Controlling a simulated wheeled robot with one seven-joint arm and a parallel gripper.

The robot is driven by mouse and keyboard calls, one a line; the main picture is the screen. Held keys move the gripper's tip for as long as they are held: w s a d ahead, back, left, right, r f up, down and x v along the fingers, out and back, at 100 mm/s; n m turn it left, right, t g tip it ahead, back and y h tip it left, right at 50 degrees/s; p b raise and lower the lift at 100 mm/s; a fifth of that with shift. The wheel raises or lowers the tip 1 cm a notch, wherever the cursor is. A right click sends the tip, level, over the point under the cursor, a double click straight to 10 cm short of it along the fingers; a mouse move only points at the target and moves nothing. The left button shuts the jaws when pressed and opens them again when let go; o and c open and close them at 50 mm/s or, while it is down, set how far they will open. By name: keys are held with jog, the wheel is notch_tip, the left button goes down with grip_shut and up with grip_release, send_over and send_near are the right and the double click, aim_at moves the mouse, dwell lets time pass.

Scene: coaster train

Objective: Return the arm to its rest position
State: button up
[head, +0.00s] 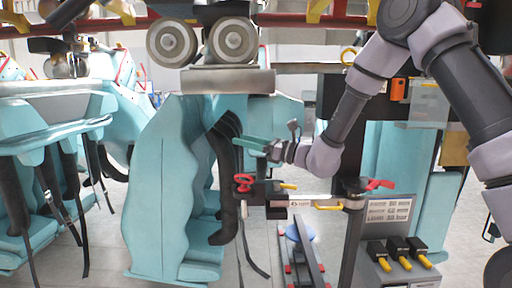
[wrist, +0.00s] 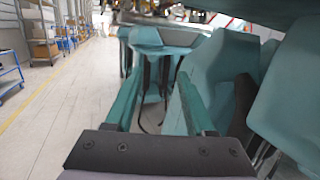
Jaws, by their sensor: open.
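My arm (head: 345,115) reaches in from the upper right of the head view and is bent at the elbow. My gripper (head: 252,143), with teal fingers, points left in front of the black restraint of a teal coaster seat. In the wrist view my gripper (wrist: 157,95) is open, its two teal fingers spread wide with nothing between them. I cannot tell from the head view whether the fingers touch the seat. The teal coaster car (head: 160,190) hangs under the rail, and its side panel also shows close by in the wrist view (wrist: 218,85).
A grey box with black-and-yellow switches (head: 400,254) is at lower right. Another teal car (head: 50,130) hangs at left. The wrist view shows open floor (wrist: 60,115) and shelves (wrist: 42,30).

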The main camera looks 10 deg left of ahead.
jog(key=s+d+r+n+g+h, duration=0.25)
jog(key=s+d+r+n, duration=0.2)
jog(key=d, duration=0.25)
jog(key=s+d+r+n+g+h, duration=0.2)
jog(key=s+d+r+n+h, duration=0.15)
jog(key=s+d+n, duration=0.3)
jog(key=s+d+n+t+h, duration=0.1)
jog(key=s+d+t+h, duration=0.1)
jog(key=d, duration=0.8)
jog(key=s+d+r+n+t+h, duration=0.1)
jog(key=s+d+n+t+h, duration=0.1)
jog(key=d, duration=0.9)
jog(key=s+d+r+n+t+h, duration=0.1)
jog(key=s+d+t+h, duration=0.2)
jog(key=d, duration=0.7)
jog(key=t+h, duration=0.2)
jog(key=h, duration=0.2)
jog(key=shift+s+d+h, duration=0.2)
jog(key=shift+d+h, duration=0.1)
jog(key=shift+d, duration=0.05)
